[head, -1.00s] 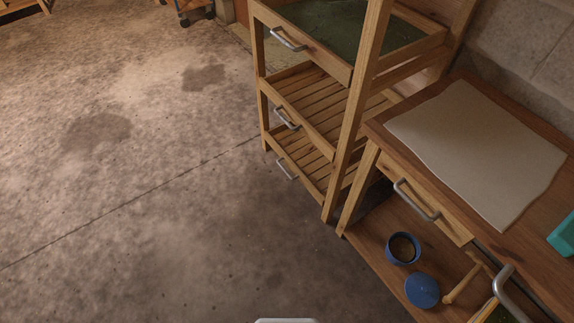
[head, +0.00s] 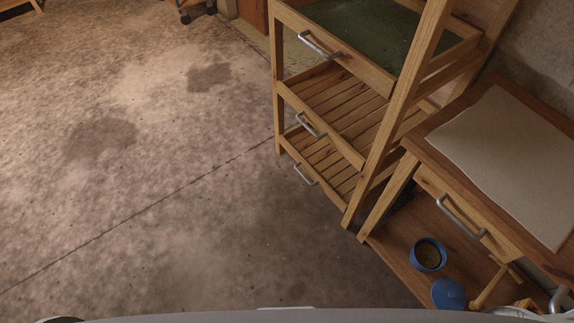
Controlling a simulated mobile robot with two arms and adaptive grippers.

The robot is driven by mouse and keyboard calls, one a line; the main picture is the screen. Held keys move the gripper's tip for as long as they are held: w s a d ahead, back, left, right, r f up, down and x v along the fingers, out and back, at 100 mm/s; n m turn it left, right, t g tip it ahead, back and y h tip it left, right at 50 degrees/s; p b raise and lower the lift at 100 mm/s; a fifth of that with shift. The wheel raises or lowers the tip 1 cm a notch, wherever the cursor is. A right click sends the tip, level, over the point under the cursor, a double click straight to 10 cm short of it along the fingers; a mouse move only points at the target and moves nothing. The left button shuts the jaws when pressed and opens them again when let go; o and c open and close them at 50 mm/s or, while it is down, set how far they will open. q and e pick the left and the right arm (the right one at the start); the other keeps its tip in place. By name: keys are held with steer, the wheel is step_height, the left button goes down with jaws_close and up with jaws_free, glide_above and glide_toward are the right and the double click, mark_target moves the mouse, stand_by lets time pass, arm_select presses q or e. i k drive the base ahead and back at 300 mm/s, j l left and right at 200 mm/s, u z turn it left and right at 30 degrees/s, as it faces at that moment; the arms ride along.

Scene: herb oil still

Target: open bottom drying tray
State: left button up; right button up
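The wooden drying rack stands right of centre in the head view. Its bottom drying tray (head: 328,181) is a slatted wooden tray with a metal bar handle (head: 304,174) on its front. Its front looks roughly in line with the tray above. The middle tray (head: 330,136) is also slatted and has its own handle (head: 308,125). The top tray (head: 352,40) holds a dark green sheet. Neither of my grippers shows in the head view, and no hand is on any handle.
A wooden workbench (head: 433,141) with a drawer handle (head: 461,217) and a pale sheet (head: 512,154) stands at right. Its lower shelf holds a blue round container (head: 429,254), a blue lid (head: 448,293) and a wooden tool (head: 493,287). The concrete floor (head: 170,190) at left is clear.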

mark_target(289, 139)
steer(key=i+j+z, duration=0.2)
steer(key=j+z, duration=0.2)
steer(key=j, duration=0.2)
steer(key=i+j+z, duration=0.15)
steer(key=j, duration=0.2)
steer(key=i+j+z, duration=0.2)
steer(key=j, duration=0.15)
steer(key=k+z, duration=0.1)
steer(key=z, duration=0.3)
